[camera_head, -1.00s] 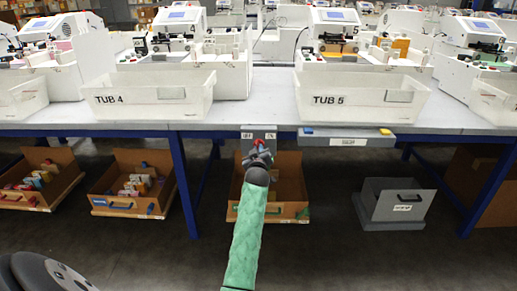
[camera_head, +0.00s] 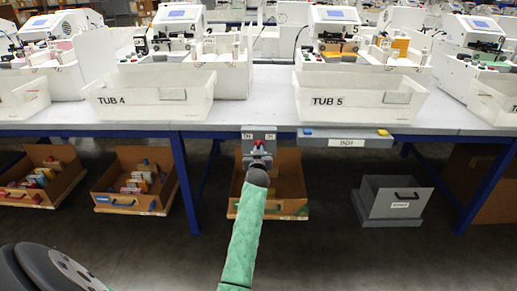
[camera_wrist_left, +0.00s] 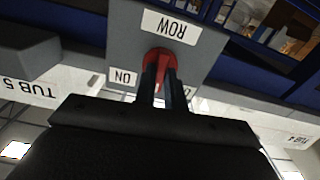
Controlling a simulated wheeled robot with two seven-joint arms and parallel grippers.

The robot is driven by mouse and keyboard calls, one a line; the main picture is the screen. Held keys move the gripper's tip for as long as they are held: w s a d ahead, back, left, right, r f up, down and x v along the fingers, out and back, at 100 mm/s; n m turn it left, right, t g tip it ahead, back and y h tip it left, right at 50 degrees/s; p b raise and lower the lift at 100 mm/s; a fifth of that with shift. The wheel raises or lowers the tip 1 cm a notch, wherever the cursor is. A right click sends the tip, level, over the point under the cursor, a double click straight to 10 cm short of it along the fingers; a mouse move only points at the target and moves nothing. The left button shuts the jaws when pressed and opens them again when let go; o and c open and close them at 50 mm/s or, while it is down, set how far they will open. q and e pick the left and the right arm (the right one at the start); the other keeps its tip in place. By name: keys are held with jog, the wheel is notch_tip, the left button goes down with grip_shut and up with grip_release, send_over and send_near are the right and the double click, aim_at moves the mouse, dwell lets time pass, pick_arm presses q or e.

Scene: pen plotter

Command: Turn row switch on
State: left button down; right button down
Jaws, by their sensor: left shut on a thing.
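The row switch is a grey box (camera_head: 268,133) on the front edge of the table, with a red knob (camera_head: 257,143). In the left wrist view the box (camera_wrist_left: 200,45) appears upside down, with a "ROW" label, an "ON" label at the lower left and another label mostly hidden by a finger. My left gripper (camera_head: 258,153) is at the front of the box. In the left wrist view its two dark fingers (camera_wrist_left: 162,72) are shut on the red knob (camera_wrist_left: 160,54), partly covering it. My right gripper is not in view.
The white bins TUB 4 (camera_head: 110,101) and TUB 5 (camera_head: 375,101) stand on the table above. Open bins, including a grey one (camera_head: 385,205), stand below the table.

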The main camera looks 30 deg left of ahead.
pick_arm(q)
jog(key=shift+m+p, duration=2.35)
jog(key=shift+m, duration=2.55)
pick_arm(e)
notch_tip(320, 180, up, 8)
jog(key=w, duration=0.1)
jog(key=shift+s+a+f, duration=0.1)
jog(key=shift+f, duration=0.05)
pick_arm(q)
jog(key=c, duration=1.5)
grip_release()
jog(key=shift+o, duration=0.2)
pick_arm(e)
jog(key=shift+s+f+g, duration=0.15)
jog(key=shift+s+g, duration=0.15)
